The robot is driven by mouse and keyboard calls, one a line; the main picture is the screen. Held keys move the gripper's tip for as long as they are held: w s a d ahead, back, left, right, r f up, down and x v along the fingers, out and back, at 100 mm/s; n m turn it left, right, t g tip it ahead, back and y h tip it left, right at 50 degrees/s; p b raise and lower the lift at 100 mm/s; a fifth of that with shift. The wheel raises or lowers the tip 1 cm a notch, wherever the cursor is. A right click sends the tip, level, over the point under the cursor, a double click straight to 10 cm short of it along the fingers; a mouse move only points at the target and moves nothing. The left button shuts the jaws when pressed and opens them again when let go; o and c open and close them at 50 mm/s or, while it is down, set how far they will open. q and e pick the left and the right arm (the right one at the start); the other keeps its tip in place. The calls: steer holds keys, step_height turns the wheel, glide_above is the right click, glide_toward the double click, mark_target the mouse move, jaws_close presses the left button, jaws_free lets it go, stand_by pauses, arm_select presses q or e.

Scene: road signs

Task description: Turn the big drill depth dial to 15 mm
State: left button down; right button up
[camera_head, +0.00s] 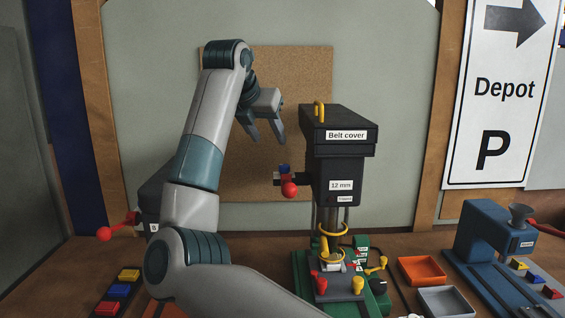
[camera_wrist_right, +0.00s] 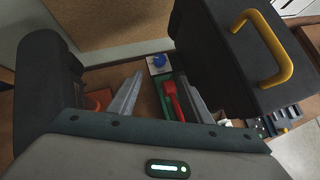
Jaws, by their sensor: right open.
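The big drill (camera_head: 338,160) is a tall dark machine with a "Belt cover" label on top and a "12 mm" label (camera_head: 341,185) on its front. A blue knob (camera_head: 284,169) on a small plate and a red ball-ended lever (camera_head: 289,190) stick out from its left side. I cannot tell whether the blue knob is the depth dial, and no scale is readable. My right gripper (camera_head: 267,140) is open and empty, above and left of the knob, fingers pointing down. In the right wrist view the blue knob (camera_wrist_right: 158,61) and red lever (camera_wrist_right: 173,101) show beyond and between the fingers (camera_wrist_right: 161,82).
A yellow handle (camera_wrist_right: 268,48) stands on the belt cover. A smaller dark machine with a red-ended lever (camera_head: 105,234) is at the left, partly behind my arm. Orange (camera_head: 422,270) and grey (camera_head: 446,301) trays and a blue machine (camera_head: 490,235) are at the right.

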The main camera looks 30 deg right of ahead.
mark_target(284, 166)
steer(key=p+x, duration=0.5)
steer(key=x, duration=0.8)
steer(key=shift+w+d+f+p, duration=0.2)
steer(key=shift+w+d+p, duration=0.05)
steer(key=shift+d+p, duration=0.05)
steer(key=shift+x, duration=0.8)
steer(key=shift+a, duration=0.1)
steer(key=c, duration=1.1)
